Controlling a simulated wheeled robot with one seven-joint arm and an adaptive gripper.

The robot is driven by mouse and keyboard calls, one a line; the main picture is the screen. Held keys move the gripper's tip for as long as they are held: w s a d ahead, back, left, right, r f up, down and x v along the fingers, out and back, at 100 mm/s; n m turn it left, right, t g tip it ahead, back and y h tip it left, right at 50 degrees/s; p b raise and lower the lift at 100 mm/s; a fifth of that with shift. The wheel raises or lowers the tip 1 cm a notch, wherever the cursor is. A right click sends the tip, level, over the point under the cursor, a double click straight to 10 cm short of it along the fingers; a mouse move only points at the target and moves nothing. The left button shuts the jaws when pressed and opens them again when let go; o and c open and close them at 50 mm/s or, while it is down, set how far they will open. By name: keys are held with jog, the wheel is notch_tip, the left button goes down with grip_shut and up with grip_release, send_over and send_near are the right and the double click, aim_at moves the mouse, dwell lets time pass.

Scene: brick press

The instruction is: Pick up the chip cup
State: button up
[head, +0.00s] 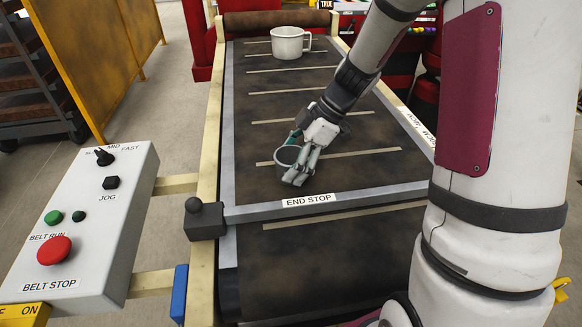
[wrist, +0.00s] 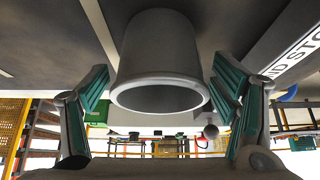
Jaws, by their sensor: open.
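The chip cup (head: 287,157) is a small plain grey cup on the dark conveyor belt, a little behind the end stop bar. In the wrist view the grey cup (wrist: 160,55) appears large, with its open rim facing the camera. My gripper (head: 294,160) is at the cup in the head view, its fingers on either side of it. In the wrist view my gripper (wrist: 162,90) is open, with a teal-padded finger to the left and right of the cup and visible gaps to both. The cup's lower right side is partly hidden by a finger in the head view.
A larger white mug (head: 290,42) with a handle stands at the belt's far end. The end stop bar (head: 340,203) crosses the belt in front of the cup. A control box (head: 85,220) with a red belt stop button stands at the left. The middle of the belt is clear.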

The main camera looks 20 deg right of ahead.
jog(key=shift+c, duration=0.6)
jog(key=c, duration=1.2)
jog(key=shift+r, duration=0.1)
